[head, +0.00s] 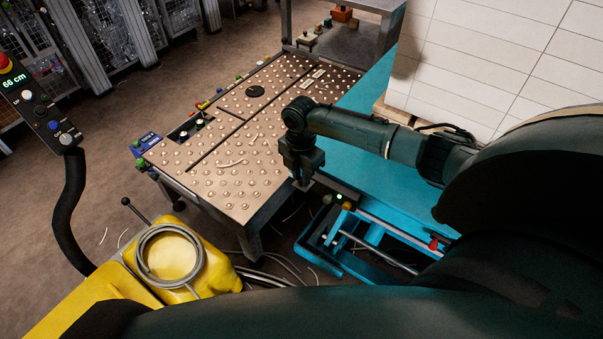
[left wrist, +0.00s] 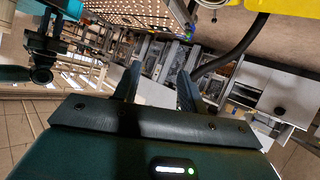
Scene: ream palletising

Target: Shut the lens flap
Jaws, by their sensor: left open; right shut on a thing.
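I cannot make out the lens flap for certain in either view. My right gripper (head: 303,181) points down at the right front corner of the ball-topped table (head: 225,168) in the head view. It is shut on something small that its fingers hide. My left gripper (left wrist: 157,88) shows in the left wrist view with its two fingers apart and nothing between them. It is not visible in the head view. Part of my right arm (left wrist: 42,50) shows at the left of the left wrist view.
A blue lift table (head: 375,110) stands right of the ball table, with white stacked blocks (head: 500,60) behind. A yellow unit with a coiled hose (head: 170,255) stands at the front left. A control panel (head: 35,105) reads 66 cm. Cables lie on the floor.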

